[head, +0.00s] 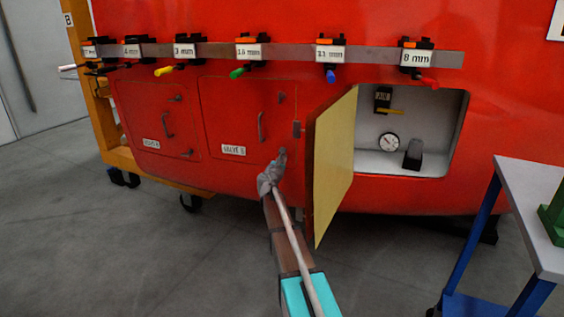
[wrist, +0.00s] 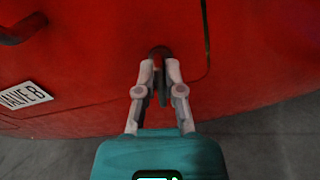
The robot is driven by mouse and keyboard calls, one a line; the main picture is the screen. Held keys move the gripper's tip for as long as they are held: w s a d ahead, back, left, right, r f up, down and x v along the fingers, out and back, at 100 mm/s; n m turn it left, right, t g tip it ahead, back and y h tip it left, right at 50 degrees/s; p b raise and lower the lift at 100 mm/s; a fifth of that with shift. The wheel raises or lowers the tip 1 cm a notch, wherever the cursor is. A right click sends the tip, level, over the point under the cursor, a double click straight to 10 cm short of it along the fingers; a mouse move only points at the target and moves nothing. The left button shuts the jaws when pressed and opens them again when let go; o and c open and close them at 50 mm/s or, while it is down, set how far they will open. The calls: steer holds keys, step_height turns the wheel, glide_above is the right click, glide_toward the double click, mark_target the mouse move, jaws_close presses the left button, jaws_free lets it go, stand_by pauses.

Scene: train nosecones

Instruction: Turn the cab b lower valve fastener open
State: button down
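The cab b valve door (head: 235,115) is a red panel on the red nosecone, flush with it, with a label reading VALVE B (head: 233,150). Its lower fastener (wrist: 158,52) is a small dark piece near the panel's lower right corner. My gripper (wrist: 160,72) has one finger on each side of the fastener and appears closed on it. In the head view my gripper (head: 275,172) reaches the same corner and mostly hides the fastener. The upper fastener (head: 281,97) shows at the panel's upper right.
A yellow-faced door (head: 333,165) stands open just right of my gripper, beside a white compartment with a gauge (head: 389,142). A rack (head: 275,53) of labelled tools with coloured handles runs above. A table (head: 535,210) stands at right. The floor at left is clear.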

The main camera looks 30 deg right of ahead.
steer(key=shift+n, duration=0.3)
steer(key=shift+a+n, duration=0.1)
steer(key=shift+n, duration=1.2)
steer(key=shift+w, duration=0.1)
steer(key=c, duration=0.8)
jaws_free()
steer(key=v, duration=1.2)
